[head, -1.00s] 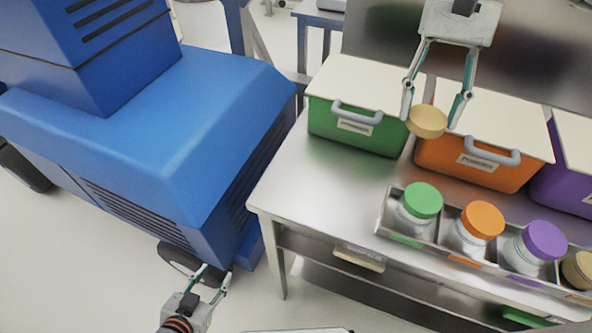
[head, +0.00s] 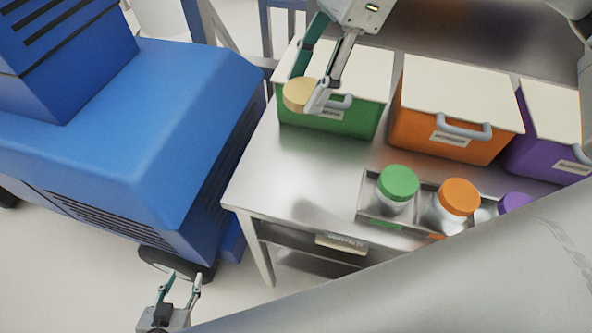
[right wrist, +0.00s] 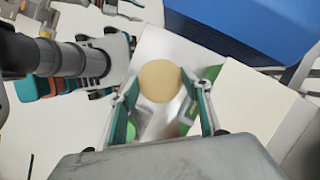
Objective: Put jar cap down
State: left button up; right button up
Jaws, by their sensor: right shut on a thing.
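The jar cap is a round tan lid (head: 300,95). My right gripper (head: 304,98) is shut on it and holds it in front of the green bin, above the table's back left part. The cap (right wrist: 160,81) also shows between the two fingers in the right wrist view. My left gripper (head: 181,283) is low at the bottom left, off the table beside the blue machine, with its fingers apart and nothing between them. The steel table (head: 290,185) has bare surface at its left end. The tan-capped jar's place is hidden behind my arm.
A green bin (head: 362,119), an orange bin (head: 408,130) and a purple bin (head: 530,153) stand along the back. A tray (head: 364,201) holds jars with green (head: 398,182), orange (head: 459,196) and purple lids. A blue machine (head: 180,120) stands left.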

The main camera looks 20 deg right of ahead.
aim_at(292, 174)
jog(key=shift+s+a+r+m+t, duration=0.2)
jog(key=shift+s+a+r+m, duration=0.15)
jog(key=shift+m, duration=0.25)
jog(key=shift+s+a+r+m+t, duration=0.2)
jog(key=shift+a+m, duration=0.25)
jog(key=shift+m, duration=0.15)
jog(key=shift+a+f, duration=0.1)
notch_tip(292, 174, down, 20)
jog(key=shift+r, duration=0.1)
jog(key=o, duration=0.8)
